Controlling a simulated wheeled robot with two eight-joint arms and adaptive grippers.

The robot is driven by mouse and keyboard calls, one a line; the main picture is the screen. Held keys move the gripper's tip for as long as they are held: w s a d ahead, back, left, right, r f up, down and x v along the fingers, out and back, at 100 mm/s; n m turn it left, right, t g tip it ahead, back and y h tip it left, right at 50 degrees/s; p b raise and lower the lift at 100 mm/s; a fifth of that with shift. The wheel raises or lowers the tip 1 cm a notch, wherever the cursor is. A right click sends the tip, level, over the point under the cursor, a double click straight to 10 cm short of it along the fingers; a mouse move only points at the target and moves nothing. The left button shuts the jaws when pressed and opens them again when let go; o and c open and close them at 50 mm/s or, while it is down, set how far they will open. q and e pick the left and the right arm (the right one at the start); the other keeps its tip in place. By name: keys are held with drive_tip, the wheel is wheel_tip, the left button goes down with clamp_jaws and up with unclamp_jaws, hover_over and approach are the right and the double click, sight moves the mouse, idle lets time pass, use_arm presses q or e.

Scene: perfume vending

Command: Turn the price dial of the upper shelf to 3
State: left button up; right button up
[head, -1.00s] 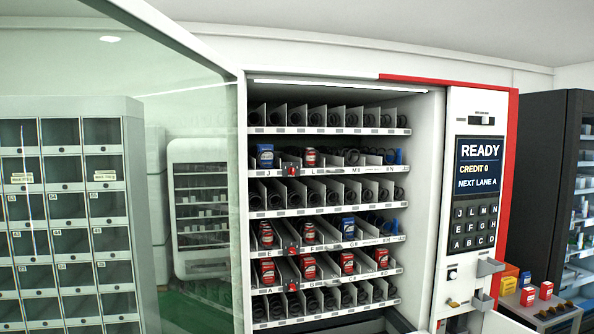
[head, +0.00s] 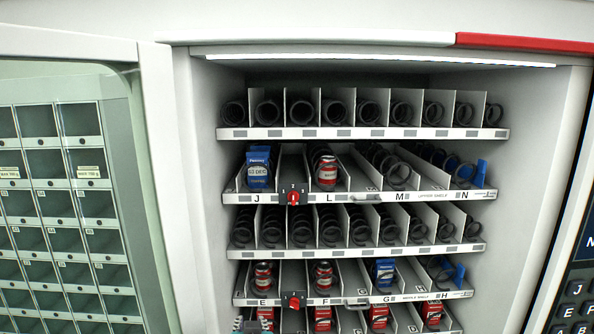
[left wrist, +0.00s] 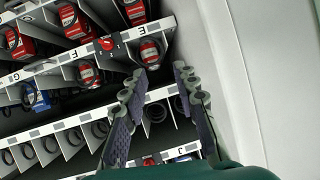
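The upper shelf (head: 376,197), with lanes J, L, M and N, carries a red price dial (head: 293,198) on its front rail between J and L. Small numerals stand around the dial; its exact setting is too small to read surely. In the left wrist view, which looks upside down, a red dial (left wrist: 150,161) beside the J label shows low between my fingers. My left gripper (left wrist: 160,72) is open and empty in front of the shelves. In the head view only its tip (head: 250,324) shows at the bottom edge, below the upper dial. My right gripper is not in view.
The middle shelf (head: 345,299) has its own red dial (head: 294,302). A blue box (head: 258,168) and a red can (head: 327,171) stand in the upper shelf's lanes. The open glass door (head: 155,180) stands at the left, and the keypad (head: 575,305) is at the right.

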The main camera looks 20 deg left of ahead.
use_arm(q)
drive_tip(key=w+d+r+t+p, duration=0.25)
drive_tip(key=w+r+p, duration=0.45)
drive_tip(key=r, duration=0.6)
drive_tip(key=t+p, duration=0.3)
drive_tip(key=p, duration=0.1)
approach(293, 198)
drive_tip(key=w, duration=0.2)
drive_tip(key=shift+m+h, duration=0.3)
drive_tip(key=x, duration=0.5)
drive_tip(key=p+x, duration=0.1)
drive_tip(key=x, duration=0.1)
drive_tip(key=shift+w+a, duration=0.15)
drive_tip(key=shift+a, duration=0.2)
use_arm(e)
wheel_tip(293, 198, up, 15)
use_arm(q)
clamp_jaws()
